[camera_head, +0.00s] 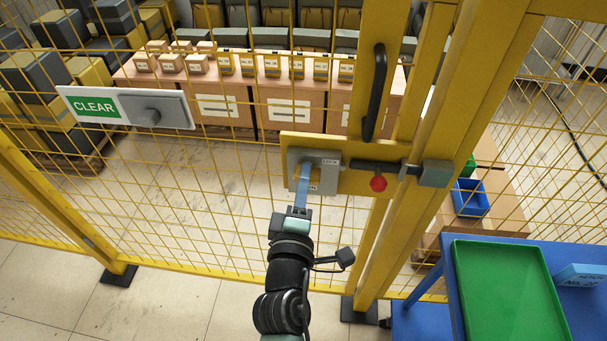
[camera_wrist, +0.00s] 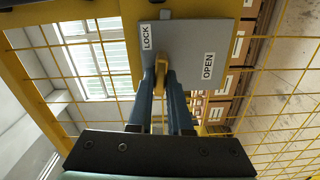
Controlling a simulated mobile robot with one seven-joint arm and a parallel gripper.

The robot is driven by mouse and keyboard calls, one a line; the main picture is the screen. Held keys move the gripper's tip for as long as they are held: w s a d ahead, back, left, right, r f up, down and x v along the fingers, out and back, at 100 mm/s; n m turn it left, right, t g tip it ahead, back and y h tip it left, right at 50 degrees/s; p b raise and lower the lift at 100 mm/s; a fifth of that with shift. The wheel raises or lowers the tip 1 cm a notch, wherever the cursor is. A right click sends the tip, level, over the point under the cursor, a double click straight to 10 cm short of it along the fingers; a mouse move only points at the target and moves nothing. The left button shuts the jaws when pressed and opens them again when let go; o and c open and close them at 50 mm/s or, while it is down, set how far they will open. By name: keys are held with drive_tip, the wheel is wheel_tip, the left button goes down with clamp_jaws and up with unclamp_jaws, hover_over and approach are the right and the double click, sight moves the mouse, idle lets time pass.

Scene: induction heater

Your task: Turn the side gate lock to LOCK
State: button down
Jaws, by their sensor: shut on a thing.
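The side gate lock is a grey plate (camera_head: 324,172) on a yellow gate panel. The plate (camera_wrist: 190,40) also shows in the wrist view, with a LOCK label (camera_wrist: 146,37) at left and an OPEN label (camera_wrist: 208,66) at right. A small yellow-gold turning piece (camera_wrist: 160,66) sticks out of the plate between the labels, nearer LOCK in the picture. My gripper (camera_head: 303,187), with blue fingers, is at the plate. In the wrist view my gripper (camera_wrist: 165,82) is shut on the turning piece. The fingers hide part of it, and I cannot tell its exact angle.
A black bolt with a red knob (camera_head: 378,183) and a black handle (camera_head: 375,92) are right of the lock. A CLEAR sign (camera_head: 98,106) hangs on the yellow mesh fence at left. A blue table (camera_head: 425,285) with a green tray (camera_head: 508,290) stands at the lower right.

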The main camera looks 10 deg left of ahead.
drive_tip(key=shift+n, duration=0.7)
drive_tip(key=c, duration=0.8)
unclamp_jaws()
drive_tip(key=shift+c, duration=0.2)
drive_tip(key=s+b, duration=0.2)
drive_tip(key=s, duration=1.1)
